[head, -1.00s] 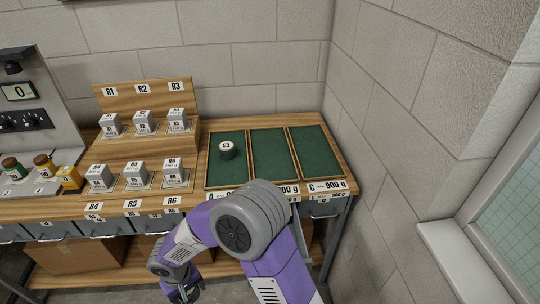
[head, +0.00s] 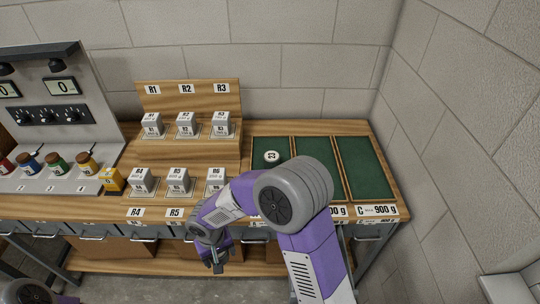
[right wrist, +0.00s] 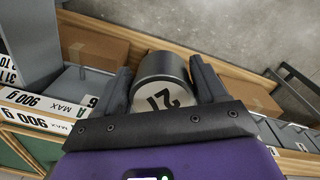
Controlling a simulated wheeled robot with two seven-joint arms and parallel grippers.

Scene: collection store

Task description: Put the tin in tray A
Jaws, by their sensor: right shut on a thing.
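A dark grey tin with a pale top and a dark number (right wrist: 162,90) sits between the two fingers of my right gripper (right wrist: 165,85), which is shut on it. In the head view the right gripper (head: 217,265) hangs low in front of the bench, below the drawers. The tin is hard to make out there. Tray A (head: 259,144) is the leftmost green-lined tray on the bench top, partly hidden behind my right arm. Another tin with a white top (head: 271,157) stands inside it. My left gripper is not in view; only part of my left arm shows at the lower left.
Trays B (head: 315,160) and C (head: 365,165) are empty where visible. A stepped wooden rack (head: 190,97) with several labelled grey weights stands left of the trays. Small pots and a yellow block (head: 112,182) are further left. Cardboard boxes (head: 170,246) lie on the lower shelf.

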